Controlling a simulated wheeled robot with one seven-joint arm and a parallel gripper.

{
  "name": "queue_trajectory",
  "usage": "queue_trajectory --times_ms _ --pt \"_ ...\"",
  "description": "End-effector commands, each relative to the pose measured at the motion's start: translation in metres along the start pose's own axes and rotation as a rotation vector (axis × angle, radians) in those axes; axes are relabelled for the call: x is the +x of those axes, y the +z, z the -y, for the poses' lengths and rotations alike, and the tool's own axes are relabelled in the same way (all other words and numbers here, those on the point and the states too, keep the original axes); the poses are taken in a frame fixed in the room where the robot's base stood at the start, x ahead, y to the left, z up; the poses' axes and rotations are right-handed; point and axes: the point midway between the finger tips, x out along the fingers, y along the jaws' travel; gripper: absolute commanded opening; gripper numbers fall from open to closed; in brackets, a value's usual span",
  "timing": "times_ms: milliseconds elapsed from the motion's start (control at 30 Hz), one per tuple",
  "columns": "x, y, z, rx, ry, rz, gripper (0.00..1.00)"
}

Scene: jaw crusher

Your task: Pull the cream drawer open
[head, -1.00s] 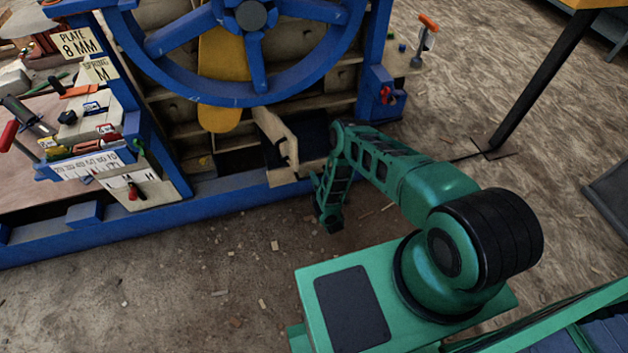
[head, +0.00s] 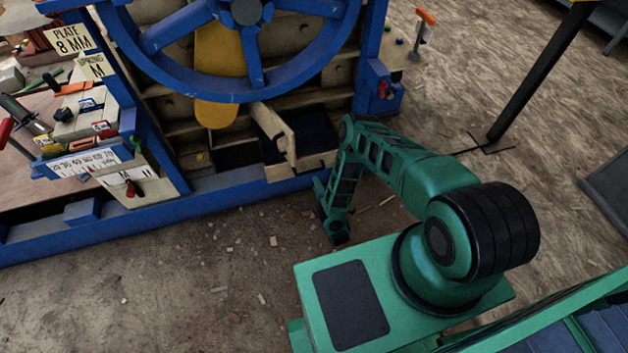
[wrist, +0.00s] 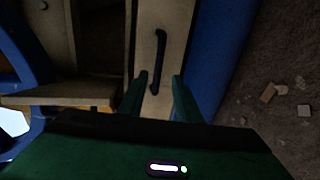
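The cream drawer (head: 312,166) is low in the blue-framed machine. Its front panel shows beside my forearm, and a dark interior shows behind it, so it seems partly out. In the wrist view its cream front (wrist: 150,112) carries a black bar handle (wrist: 158,62). My gripper (wrist: 158,98) is open. Its two green fingers stand on either side of the handle's near end, apart from it as far as I can see. In the head view my gripper (head: 319,190) is low in front of the drawer; the handle is hidden there.
The large blue wheel (head: 245,92) and yellow part (head: 217,75) are above. A blue base beam (head: 225,193) runs below the drawer. The floor in front is clear apart from small chips.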

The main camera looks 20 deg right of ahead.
Motion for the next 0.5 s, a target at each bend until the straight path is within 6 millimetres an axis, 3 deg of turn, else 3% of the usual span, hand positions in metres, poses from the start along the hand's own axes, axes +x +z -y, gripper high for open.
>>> queue_trajectory --times_ms 200,500 --pt "-0.026 0.001 0.001 0.0 -0.003 0.002 0.31" --pt "-0.032 0.001 0.001 0.0 0.0 0.001 0.31"
